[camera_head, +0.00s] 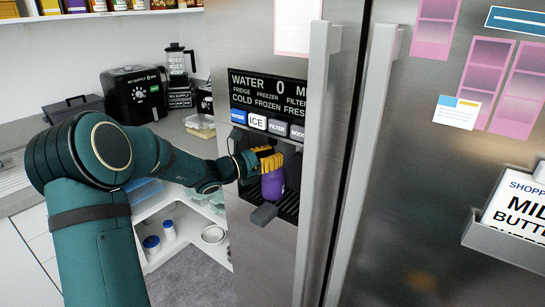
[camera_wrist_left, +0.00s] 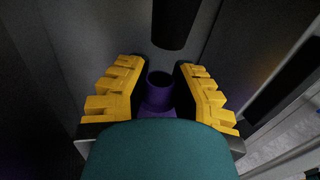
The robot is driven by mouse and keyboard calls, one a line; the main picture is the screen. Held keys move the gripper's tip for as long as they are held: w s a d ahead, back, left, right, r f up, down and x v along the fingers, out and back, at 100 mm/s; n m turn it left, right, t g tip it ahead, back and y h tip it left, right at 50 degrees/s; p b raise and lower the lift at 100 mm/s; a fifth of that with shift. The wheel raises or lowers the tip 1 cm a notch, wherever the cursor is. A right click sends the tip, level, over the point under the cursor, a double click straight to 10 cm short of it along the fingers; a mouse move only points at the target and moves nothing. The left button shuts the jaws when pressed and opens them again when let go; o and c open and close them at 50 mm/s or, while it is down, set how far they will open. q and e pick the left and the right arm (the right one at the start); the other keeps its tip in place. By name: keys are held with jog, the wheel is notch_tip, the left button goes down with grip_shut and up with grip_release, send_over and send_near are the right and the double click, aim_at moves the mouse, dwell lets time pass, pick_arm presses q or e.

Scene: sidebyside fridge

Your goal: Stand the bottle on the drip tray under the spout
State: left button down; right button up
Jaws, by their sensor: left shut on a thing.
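A purple bottle (camera_head: 272,184) is upright in the dispenser recess of the fridge, over the dark drip tray (camera_head: 289,205). I cannot tell whether its base touches the tray. My left gripper (camera_head: 268,160) is shut on the upper part of the bottle, its yellow fingers on either side. In the left wrist view the bottle's open mouth (camera_wrist_left: 160,79) shows between the yellow fingers (camera_wrist_left: 160,92). The dark spout (camera_wrist_left: 176,22) hangs above and slightly right of the mouth, apart from it. The teal gripper body hides the lower bottle in that view. My right gripper is not in view.
A grey lever-like block (camera_head: 264,214) juts out at the front of the recess. Long vertical door handles (camera_head: 318,150) stand to the right. A counter with an air fryer (camera_head: 135,93) and open lower shelves (camera_head: 185,230) lie to the left.

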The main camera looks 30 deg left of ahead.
pick_arm(q)
jog(key=shift+f, duration=0.2)
jog(key=c, duration=0.9)
grip_release()
jog(key=shift+r, duration=0.1)
jog(key=shift+r, duration=0.15)
jog(key=v, duration=1.2)
jog(key=shift+a+p, duration=0.1)
jog(key=shift+p, duration=0.25)
